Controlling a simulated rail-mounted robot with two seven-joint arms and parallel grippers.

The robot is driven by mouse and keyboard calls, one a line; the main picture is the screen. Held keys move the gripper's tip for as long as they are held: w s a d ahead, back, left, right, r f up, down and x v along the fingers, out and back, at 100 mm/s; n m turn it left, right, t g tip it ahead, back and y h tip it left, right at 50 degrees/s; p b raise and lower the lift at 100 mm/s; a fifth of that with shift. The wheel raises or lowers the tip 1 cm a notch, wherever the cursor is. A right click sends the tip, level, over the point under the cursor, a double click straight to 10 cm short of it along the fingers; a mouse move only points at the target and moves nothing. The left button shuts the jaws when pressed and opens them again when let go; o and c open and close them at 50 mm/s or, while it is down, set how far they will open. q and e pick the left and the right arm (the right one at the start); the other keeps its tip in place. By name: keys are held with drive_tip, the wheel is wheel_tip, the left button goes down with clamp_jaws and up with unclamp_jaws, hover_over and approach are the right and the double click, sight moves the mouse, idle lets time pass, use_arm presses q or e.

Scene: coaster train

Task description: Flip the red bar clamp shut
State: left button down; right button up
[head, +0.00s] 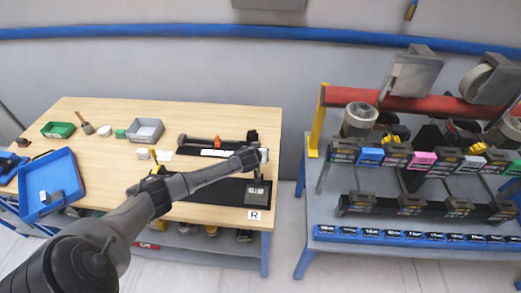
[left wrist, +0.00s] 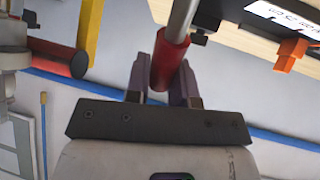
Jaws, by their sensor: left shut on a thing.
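A red handle grip (left wrist: 168,64) on a grey metal rod (left wrist: 183,18) sits between the two fingers of my left gripper (left wrist: 163,75) in the left wrist view. The fingers are shut on it from both sides. In the head view my left arm reaches across the table, and my left gripper (head: 262,155) is at the table's right end, small and partly hidden. The red grip cannot be made out there, and the clamp's base is hidden or too small to tell. My right gripper is in neither view.
A black fixture with an orange part (head: 217,141) lies behind my arm on the wooden table (head: 110,112). A grey bin (head: 146,130), a green bin (head: 57,130) and a blue tray (head: 48,184) are at the left. A rack with a red bar (head: 430,107) stands at the right.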

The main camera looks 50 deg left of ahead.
use_arm(q)
drive_tip(key=shift+s+d+r+t, duration=0.15)
drive_tip(key=shift+s+r+t, duration=0.05)
drive_tip(key=shift+t, duration=0.1)
drive_tip(key=shift+y, duration=0.3)
drive_tip(key=c, duration=1)
unclamp_jaws()
drive_tip(key=shift+o, duration=0.2)
drive_tip(key=v, duration=1.4)
drive_tip(key=shift+p, duration=0.35)
